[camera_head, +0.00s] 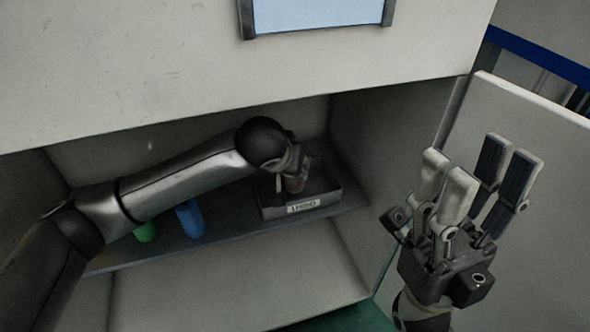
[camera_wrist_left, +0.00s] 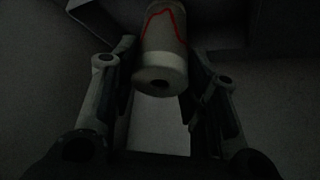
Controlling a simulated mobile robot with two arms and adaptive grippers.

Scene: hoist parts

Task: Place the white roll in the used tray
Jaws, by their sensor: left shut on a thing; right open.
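My left gripper (camera_head: 293,182) reaches into the cabinet and is over the grey tray (camera_head: 331,197). The tray stands on the shelf with a small label on its front; the label's lettering is too small to read surely. In the left wrist view, the white roll (camera_wrist_left: 163,62) has a red line on its side and sits between the fingers of my left gripper, which is shut on it. The head view is too dark to tell the roll from the gripper, or whether the roll touches the tray floor. My right gripper (camera_head: 482,172) is open and empty at the right.
A blue roll-shaped thing (camera_head: 190,219) and a green one (camera_head: 145,232) stand on the shelf (camera_head: 235,228), left of the tray, beneath my left arm. The cabinet's top panel (camera_head: 150,70) hangs above. An open door (camera_head: 535,125) is behind my right gripper.

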